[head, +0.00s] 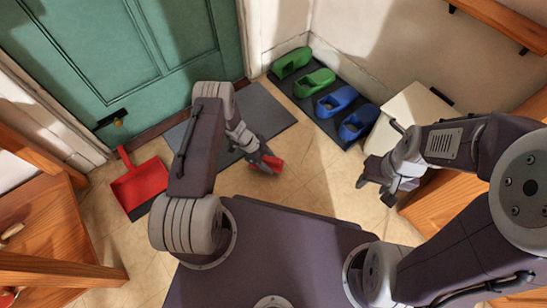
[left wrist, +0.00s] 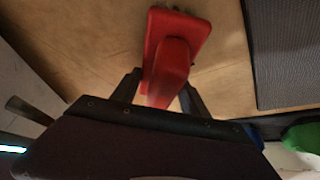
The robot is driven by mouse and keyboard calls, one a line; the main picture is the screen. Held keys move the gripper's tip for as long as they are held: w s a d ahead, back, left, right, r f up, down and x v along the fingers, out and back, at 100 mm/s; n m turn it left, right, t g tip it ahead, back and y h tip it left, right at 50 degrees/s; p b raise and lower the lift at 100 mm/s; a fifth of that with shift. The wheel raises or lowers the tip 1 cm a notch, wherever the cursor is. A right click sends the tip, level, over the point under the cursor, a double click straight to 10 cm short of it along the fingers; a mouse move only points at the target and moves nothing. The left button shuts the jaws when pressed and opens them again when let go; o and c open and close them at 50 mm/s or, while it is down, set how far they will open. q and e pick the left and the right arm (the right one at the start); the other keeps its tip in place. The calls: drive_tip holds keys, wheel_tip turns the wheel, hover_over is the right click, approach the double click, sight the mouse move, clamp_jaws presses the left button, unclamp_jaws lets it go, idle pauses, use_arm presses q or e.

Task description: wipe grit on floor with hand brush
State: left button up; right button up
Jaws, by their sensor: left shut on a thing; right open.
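My left gripper (head: 264,160) is shut on a red hand brush (head: 271,164), low over the tan floor just beside the grey doormat. In the left wrist view the red brush (left wrist: 176,52) sticks out from between the two dark fingers (left wrist: 158,92), its handle toward me. I cannot tell whether its bristles touch the floor. My right gripper (head: 374,190) is open and empty, on the right, in front of a pale box. No grit can be clearly made out on the floor (head: 300,185); the brush and arm hide part of it.
A red dustpan (head: 140,187) lies at the left near the green door (head: 120,50). The grey doormat (head: 250,112) lies before the door. Green and blue shoes (head: 314,82) stand on a dark mat. A pale box (head: 415,108) and wooden furniture (head: 45,225) flank the floor.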

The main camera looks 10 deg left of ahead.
use_arm(q)
drive_tip(key=shift+f, duration=0.15)
drive_tip(key=shift+w+d+f+b, duration=0.1)
drive_tip(key=shift+w+b, duration=0.1)
drive_tip(key=shift+b, duration=0.1)
drive_tip(key=shift+w+d+b, duration=0.85)
drive_tip(key=shift+w, duration=0.25)
drive_tip(key=shift+w+d, duration=0.25)
drive_tip(key=shift+w, duration=0.05)
drive_tip(key=shift+r, duration=0.2)
wheel_tip(320, 180, up, 6)
drive_tip(key=p, duration=0.5)
